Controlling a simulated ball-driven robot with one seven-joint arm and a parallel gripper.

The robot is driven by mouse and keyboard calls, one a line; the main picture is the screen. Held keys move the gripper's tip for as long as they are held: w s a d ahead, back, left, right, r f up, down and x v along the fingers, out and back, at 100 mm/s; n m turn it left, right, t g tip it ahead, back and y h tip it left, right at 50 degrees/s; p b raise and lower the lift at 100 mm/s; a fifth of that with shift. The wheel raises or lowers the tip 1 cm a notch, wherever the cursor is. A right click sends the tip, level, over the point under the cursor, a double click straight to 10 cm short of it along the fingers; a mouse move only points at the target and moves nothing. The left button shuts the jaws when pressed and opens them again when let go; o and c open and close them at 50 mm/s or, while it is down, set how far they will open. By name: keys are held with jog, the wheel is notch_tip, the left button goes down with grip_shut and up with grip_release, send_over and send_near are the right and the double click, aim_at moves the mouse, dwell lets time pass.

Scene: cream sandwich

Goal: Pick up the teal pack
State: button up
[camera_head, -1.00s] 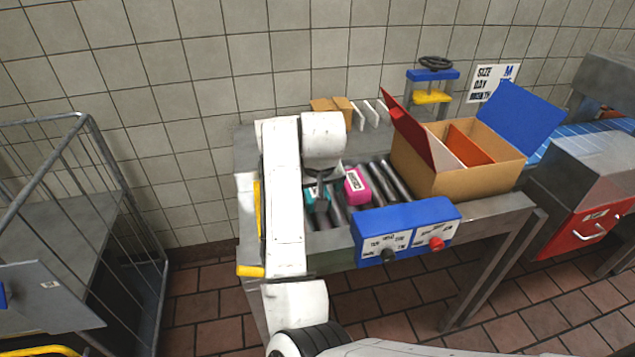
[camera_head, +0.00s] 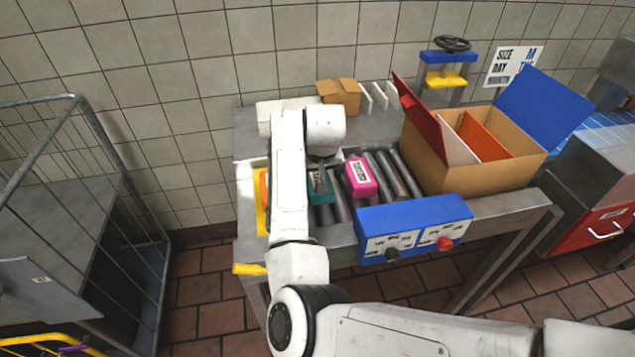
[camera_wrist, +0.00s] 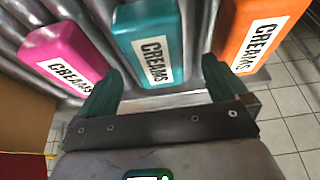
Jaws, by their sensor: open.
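The teal pack (camera_wrist: 151,40) lies on the rollers with its white CREAMS label up, in the middle of the wrist view. In the head view the teal pack (camera_head: 320,192) is partly hidden by my arm and gripper. My gripper (camera_wrist: 160,85) is open, with one finger to each side of the teal pack's near end in the wrist view. In the head view my gripper (camera_head: 321,180) is over the teal pack. I cannot tell whether the fingers touch it.
A pink pack (camera_wrist: 65,58) lies left of the teal one and an orange pack (camera_wrist: 255,35) right of it in the wrist view. An open cardboard box (camera_head: 480,180) stands right on the table. A blue control box (camera_head: 412,228) sits at the table's front edge.

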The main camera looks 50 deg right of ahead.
jog(key=shift+x, duration=2.15)
jog(key=shift+s+d, duration=0.15)
jog(key=shift+s, duration=0.05)
jog(key=c, duration=1)
